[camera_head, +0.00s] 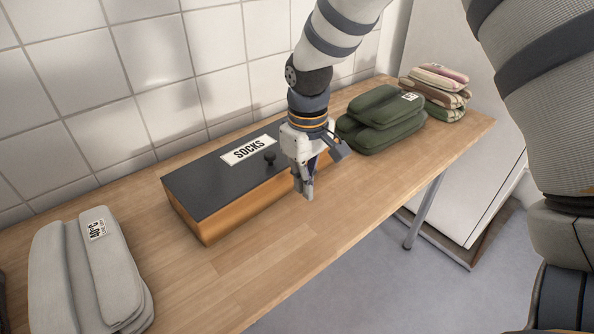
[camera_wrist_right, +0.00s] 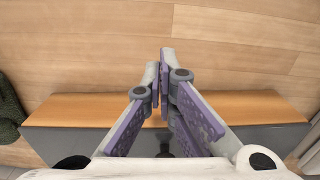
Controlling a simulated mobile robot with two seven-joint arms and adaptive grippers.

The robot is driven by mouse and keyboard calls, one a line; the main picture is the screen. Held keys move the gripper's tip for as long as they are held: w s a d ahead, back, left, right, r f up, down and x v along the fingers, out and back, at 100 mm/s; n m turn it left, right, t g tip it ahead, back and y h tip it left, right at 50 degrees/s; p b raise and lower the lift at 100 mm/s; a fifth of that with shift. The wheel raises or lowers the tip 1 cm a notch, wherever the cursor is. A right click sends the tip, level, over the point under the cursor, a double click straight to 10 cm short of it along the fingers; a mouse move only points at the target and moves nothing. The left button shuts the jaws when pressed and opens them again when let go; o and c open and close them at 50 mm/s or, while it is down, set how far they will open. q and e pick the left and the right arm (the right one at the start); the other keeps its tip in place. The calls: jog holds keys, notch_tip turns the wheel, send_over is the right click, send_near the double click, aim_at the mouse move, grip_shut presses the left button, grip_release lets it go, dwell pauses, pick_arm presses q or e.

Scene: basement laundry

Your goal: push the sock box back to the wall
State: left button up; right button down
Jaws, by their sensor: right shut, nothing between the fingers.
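The sock box (camera_head: 225,215) is a long wooden box with a dark grey lid, a black knob and a white "SOCKS" label. It stands on the wooden table, with a strip of bare tabletop between it and the tiled wall. My right gripper (camera_head: 307,194) is shut and empty, pointing down by the box's front side towards its right end. It hides part of that end; I cannot tell whether it touches. In the right wrist view, the closed fingertips (camera_wrist_right: 164,55) reach past the box's orange front (camera_wrist_right: 70,109) over bare tabletop. My left gripper is not in view.
Dark green folded cloths (camera_head: 375,125) lie just right of the box, with a striped folded stack (camera_head: 440,90) beyond. Grey folded cloths (camera_head: 60,275) lie at the front left. The tabletop (camera_head: 250,275) before the box is clear. The tiled wall (camera_head: 160,105) runs behind.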

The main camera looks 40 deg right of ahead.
aim_at(291, 204)
jog(key=f, duration=0.6)
jog(key=shift+w+a+b, duration=0.1)
jog(key=shift+w+b, duration=0.1)
jog(key=shift+b, duration=0.15)
jog(key=w, duration=0.2)
jog(key=shift+w+a+r, duration=0.15)
jog(key=shift+w, duration=0.15)
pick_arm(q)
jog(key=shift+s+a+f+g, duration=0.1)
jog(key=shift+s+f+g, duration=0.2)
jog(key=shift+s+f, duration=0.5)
pick_arm(e)
jog(key=shift+w+a+r, duration=0.1)
jog(key=shift+w+r, duration=0.1)
jog(key=shift+w, duration=0.4)
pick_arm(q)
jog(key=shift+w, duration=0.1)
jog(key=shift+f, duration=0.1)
